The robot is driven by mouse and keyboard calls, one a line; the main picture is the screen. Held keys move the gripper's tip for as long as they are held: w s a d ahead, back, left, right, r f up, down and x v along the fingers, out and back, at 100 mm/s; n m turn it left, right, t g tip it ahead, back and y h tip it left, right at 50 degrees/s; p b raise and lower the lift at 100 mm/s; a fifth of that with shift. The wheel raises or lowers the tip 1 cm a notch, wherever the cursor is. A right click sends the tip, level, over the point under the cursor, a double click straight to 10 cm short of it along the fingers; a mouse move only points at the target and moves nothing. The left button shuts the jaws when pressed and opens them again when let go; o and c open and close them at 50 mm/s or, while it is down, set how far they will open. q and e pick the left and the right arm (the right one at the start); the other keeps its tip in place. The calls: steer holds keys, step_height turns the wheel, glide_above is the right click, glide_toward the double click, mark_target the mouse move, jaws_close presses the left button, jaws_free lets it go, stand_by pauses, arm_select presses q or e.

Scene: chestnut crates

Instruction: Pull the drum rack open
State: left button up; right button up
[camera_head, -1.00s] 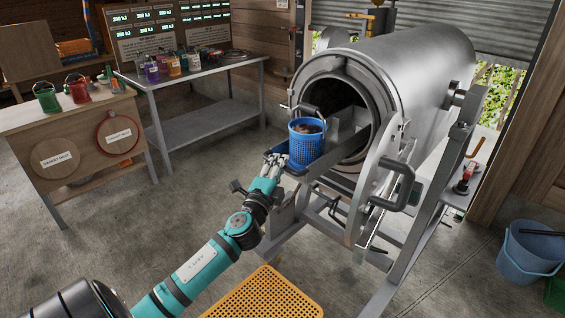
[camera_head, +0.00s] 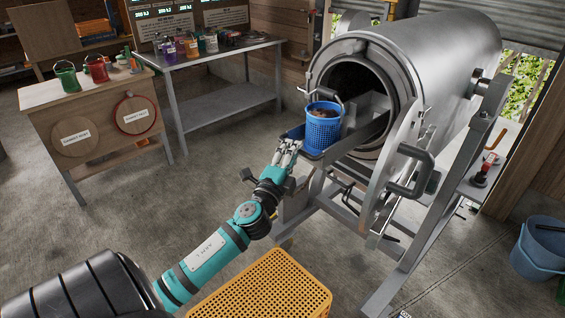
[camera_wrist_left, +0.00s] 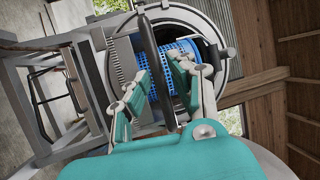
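The drum rack (camera_head: 352,143) is a narrow metal tray that sticks out of the mouth of the large steel drum (camera_head: 430,65). A blue mesh basket (camera_head: 323,130) with dark contents stands upright on its outer end. My left gripper (camera_head: 288,149) is at the front end of the rack, just left of and below the basket. In the left wrist view, its fingers (camera_wrist_left: 160,85) are spread, with a dark bar (camera_wrist_left: 152,50) running between them in front of the basket. I cannot tell whether the fingers touch the bar. My right gripper is out of view.
The drum's round door (camera_head: 398,165) hangs open right of the mouth. A yellow perforated panel (camera_head: 262,290) is low in front. A blue bucket (camera_head: 540,250) stands at right.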

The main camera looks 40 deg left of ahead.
arm_select(q)
steer(key=v, duration=1)
steer(key=shift+w, duration=0.1)
steer(key=s+d+f+n+g+h, duration=0.1)
steer(key=s+f+n+g, duration=0.15)
steer(key=f, duration=1.05)
steer(key=s+d+f+n+g+h, duration=0.1)
steer(key=d+f+g, duration=0.15)
steer(key=f, duration=0.95)
steer(key=s+d+f+n+g+h, duration=0.1)
steer(key=s+f+n+g, duration=0.15)
steer(key=f, duration=1.05)
steer(key=s+d+f+n+g+h, duration=0.1)
steer(key=s+d+f+g, duration=0.2)
steer(key=s+f, duration=0.3)
steer(key=s+d+f+n+g+h, duration=0.1)
steer(key=s+d+f+g, duration=0.15)
steer(key=s+f, duration=0.4)
steer(key=s+d+f+n+g, duration=0.1)
steer(key=s+d+f+g, duration=0.1)
steer(key=s+f, duration=0.4)
steer(key=s+d+f+n+g+h, duration=0.1)
steer(key=s+f, duration=0.5)
steer(key=s, duration=0.7)
steer(key=d+n+g, duration=0.1)
steer(key=d+g, duration=0.1)
steer(key=d, duration=0.1)
steer(key=shift+s+d, duration=0.4)
